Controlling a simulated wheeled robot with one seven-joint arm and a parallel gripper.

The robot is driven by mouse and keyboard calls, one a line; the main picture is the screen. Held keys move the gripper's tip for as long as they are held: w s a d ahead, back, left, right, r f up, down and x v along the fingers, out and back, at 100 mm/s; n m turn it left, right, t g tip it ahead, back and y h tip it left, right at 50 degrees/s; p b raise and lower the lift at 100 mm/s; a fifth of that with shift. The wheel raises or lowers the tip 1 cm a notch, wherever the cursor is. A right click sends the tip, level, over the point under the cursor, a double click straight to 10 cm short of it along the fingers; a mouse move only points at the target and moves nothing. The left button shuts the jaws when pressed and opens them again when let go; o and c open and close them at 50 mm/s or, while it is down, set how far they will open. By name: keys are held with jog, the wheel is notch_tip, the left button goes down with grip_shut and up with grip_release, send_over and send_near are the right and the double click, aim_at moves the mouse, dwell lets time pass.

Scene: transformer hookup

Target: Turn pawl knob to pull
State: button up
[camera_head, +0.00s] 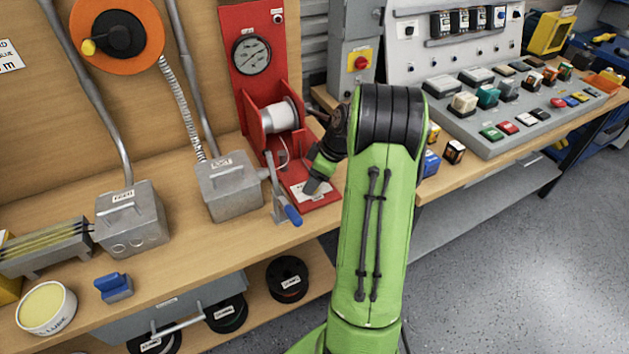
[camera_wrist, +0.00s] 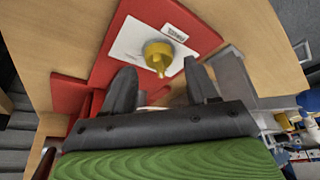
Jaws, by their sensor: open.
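The pawl knob (camera_wrist: 158,52) is yellow and round with a raised ridge. It sits on a white plate (camera_wrist: 130,42) on the red winch base (camera_wrist: 100,68) in the wrist view. The ridge points toward the bottom of that picture. My gripper (camera_wrist: 159,68) is open and empty, its two dark fingers pointing toward the knob, one to each side of it in the picture. I cannot tell the gap between fingertips and knob. In the head view my gripper (camera_head: 318,185) is over the front of the red winch (camera_head: 327,197), and the knob is hidden there.
A cable spool (camera_head: 281,115) sits in the winch. A crank with a blue handle (camera_head: 292,215) stands at the left of my gripper. Grey boxes (camera_head: 228,188) are farther left on the wooden bench. A switch panel (camera_head: 520,110) is at the right.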

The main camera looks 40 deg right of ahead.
jog(key=shift+f, duration=0.5)
jog(key=shift+c, duration=0.3)
jog(key=c, duration=1)
jog(key=shift+o, duration=0.2)
